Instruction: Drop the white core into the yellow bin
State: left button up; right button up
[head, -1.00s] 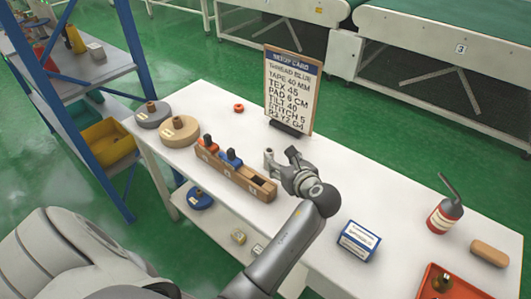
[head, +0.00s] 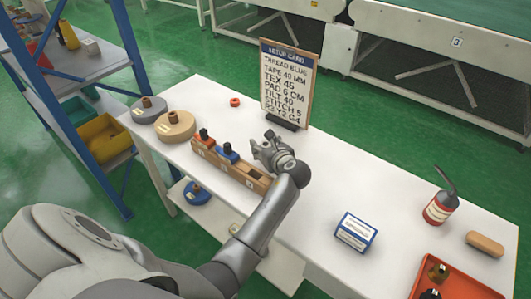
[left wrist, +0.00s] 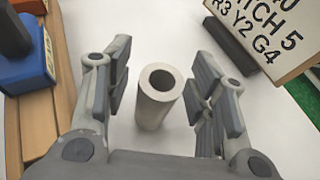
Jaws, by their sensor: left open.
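The white core (left wrist: 159,96) is a hollow tube standing upright on the white table. In the left wrist view it is between the two fingers of my left gripper (left wrist: 165,98), with a gap on each side. The yellow bin (head: 104,141) is on a low shelf of the blue rack at the left. My right gripper is not in view.
The setup card (head: 288,82) stands behind my gripper. Two large spools (head: 175,126) are at the table's left end. A blue-and-white box (head: 356,232), a bottle (head: 441,208) and a red tray (head: 459,285) are at the right.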

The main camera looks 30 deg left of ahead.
pick_arm(q)
jog(key=c, duration=1.1)
jog(key=shift+r, duration=0.1)
